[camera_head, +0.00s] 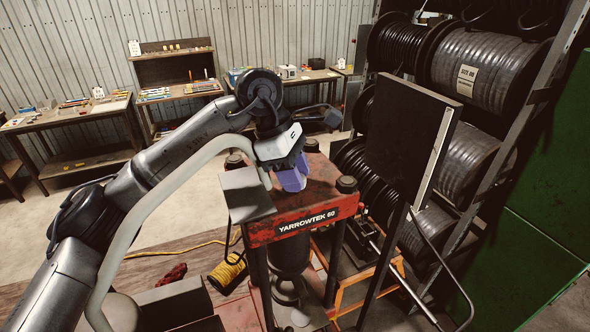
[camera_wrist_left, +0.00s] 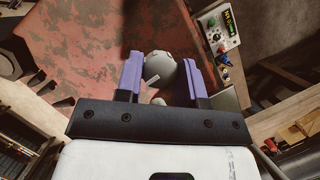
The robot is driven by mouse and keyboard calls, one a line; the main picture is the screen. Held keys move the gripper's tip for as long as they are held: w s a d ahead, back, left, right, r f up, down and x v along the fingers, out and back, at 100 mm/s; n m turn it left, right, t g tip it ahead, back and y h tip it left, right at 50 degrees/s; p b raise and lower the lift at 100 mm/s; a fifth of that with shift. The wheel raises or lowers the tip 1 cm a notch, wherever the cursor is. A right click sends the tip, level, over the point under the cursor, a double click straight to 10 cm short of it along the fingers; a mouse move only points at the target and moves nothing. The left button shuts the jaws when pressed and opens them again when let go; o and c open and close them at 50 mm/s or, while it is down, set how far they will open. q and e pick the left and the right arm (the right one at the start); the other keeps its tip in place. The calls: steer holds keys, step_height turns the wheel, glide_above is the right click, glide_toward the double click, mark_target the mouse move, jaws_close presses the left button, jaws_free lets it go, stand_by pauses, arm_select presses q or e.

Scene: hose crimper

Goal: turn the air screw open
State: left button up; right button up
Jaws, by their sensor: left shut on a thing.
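The red press (camera_head: 318,205), marked YARROWTEK 60, stands in the middle of the head view. My left gripper (camera_head: 293,180) reaches down to its red top with purple fingers. In the left wrist view, a rounded pale grey knob (camera_wrist_left: 160,66), which looks like the air screw, sits between the two purple fingers of this gripper (camera_wrist_left: 161,76) over the worn red top plate (camera_wrist_left: 85,45). The left gripper is shut on this knob. In the head view the fingers hide the knob. My right gripper is in neither view.
A dark upright panel (camera_head: 408,135) stands right of the press, before a rack of black hose reels (camera_head: 485,72). A grey plate (camera_head: 246,194) is at the press's left front. A small control box (camera_wrist_left: 217,28) shows top right in the wrist view. Workbenches (camera_head: 80,112) stand behind.

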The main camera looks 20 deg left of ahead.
arm_select(q)
steer(key=shift+m, duration=0.5)
steer(key=o, duration=0.9)
steer(key=shift+r, duration=0.1)
steer(key=shift+a+r, duration=0.1)
steer(key=shift+r, duration=0.15)
steer(key=b+v, duration=0.1)
steer(key=v, duration=1.2)
steer(key=shift+w, duration=0.25)
